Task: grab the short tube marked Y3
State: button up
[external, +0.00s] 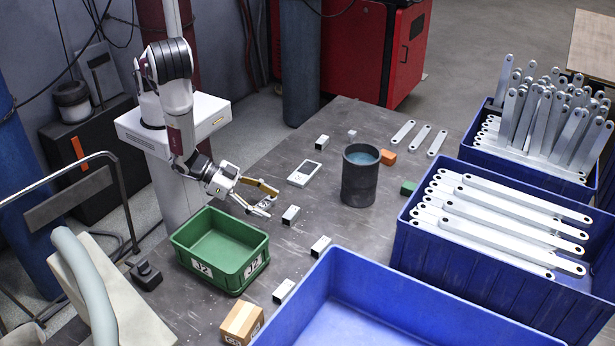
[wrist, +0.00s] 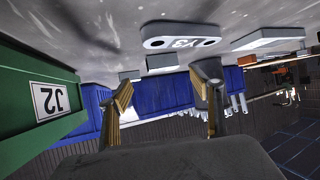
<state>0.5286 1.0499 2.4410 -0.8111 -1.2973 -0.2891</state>
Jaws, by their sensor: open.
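A short pale grey piece marked Y3 (wrist: 181,42) lies on the table in the wrist view, which looks upside down. It has rounded ends and a dark hole near each end, and looks more like a flat link than a tube. My gripper (wrist: 165,105) is open with nothing between its fingers; the piece appears beyond the fingertips, apart from them. In the external view my gripper (external: 269,201) is low over the table, just beyond the green bin, and largely hides a small grey piece under it.
A green bin marked J2 (external: 176,243) stands close beside my gripper. Short square tubes (external: 291,214) (external: 321,246) (external: 283,291) lie nearby. A dark cylinder (external: 360,185), a white panel (external: 304,173), a cardboard box (external: 242,322) and blue crates (external: 440,255) with long links stand around.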

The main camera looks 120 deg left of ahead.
aim_at(287, 212)
jog(key=shift+f, duration=0.1)
dwell(0.3)
jog(key=shift+x, duration=1.3)
jog(key=shift+a+x, duration=0.15)
jog(key=shift+x, duration=0.65)
jog(key=shift+a+x, duration=0.15)
jog(key=shift+x, duration=1.55)
jog(key=c, duration=1.2)
